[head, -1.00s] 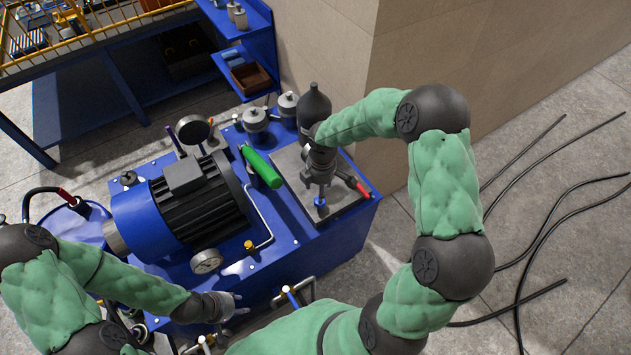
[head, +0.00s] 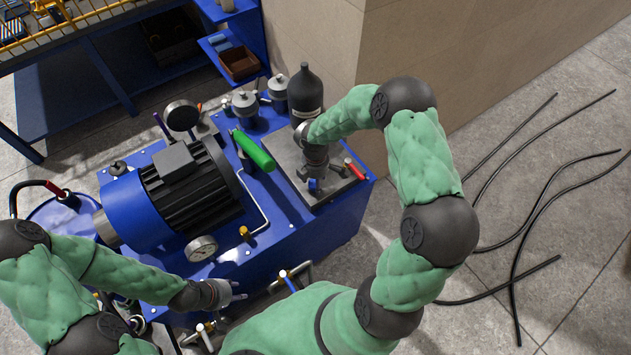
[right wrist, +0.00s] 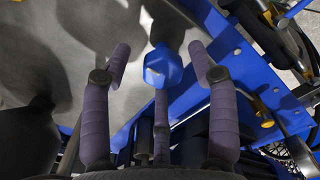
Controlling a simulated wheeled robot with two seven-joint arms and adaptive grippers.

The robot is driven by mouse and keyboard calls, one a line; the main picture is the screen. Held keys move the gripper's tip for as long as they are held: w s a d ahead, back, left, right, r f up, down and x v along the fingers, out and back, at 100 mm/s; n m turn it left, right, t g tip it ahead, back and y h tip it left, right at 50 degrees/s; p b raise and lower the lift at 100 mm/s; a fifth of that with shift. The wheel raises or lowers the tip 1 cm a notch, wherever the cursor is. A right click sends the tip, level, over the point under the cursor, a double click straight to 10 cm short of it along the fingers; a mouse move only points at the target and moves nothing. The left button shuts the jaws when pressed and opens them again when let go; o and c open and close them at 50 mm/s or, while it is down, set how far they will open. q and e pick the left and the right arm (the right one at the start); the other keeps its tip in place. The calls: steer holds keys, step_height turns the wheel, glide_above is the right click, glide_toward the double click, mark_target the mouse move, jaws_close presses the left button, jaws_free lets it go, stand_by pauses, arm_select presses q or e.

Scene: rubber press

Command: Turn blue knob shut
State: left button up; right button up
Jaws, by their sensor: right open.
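The blue knob (head: 312,185) stands on the grey plate at the right end of the blue press unit. My right gripper (head: 313,178) points down over it. In the right wrist view the blue knob (right wrist: 163,67) shows between the two purple-grey fingers of my right gripper (right wrist: 160,62), with a gap on each side. The fingers are open and hold nothing. In the head view the gripper partly hides the knob. My left gripper (head: 236,292) is open and empty at the unit's front edge, away from the knob.
A red handle (head: 355,169) lies right of the knob, and a green handle (head: 254,150) lies left. A black bottle-shaped tank (head: 305,92) stands behind. The motor (head: 183,187) and a gauge (head: 201,248) are further left. Black hoses (head: 520,235) lie on the floor.

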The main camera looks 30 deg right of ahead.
steer(key=shift+f, duration=0.1)
steer(key=c, duration=1.1)
